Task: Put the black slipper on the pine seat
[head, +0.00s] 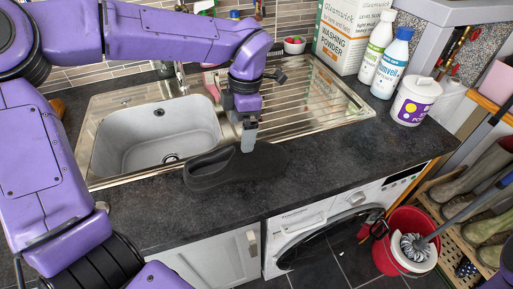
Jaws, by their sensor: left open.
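The black slipper (225,170) lies on the dark worktop in front of the sink, its opening to the left and its toe to the right. My left gripper (248,138) comes down from above with its jaws open. Its fingertips are right at the slipper's far edge, near the middle. I cannot tell whether they touch it. A pine-coloured board edge (489,106) shows at the far right above the boots; it looks like the pine seat, mostly cut off by the frame. My right gripper is not in view.
The steel sink (100,143) and drainer lie behind the slipper. Bottles (390,65), a washing powder box (345,35) and a white tub (415,101) stand at the back right. Below are a washing machine (318,232), a red bucket with a mop (385,262) and boots (480,170) on a rack.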

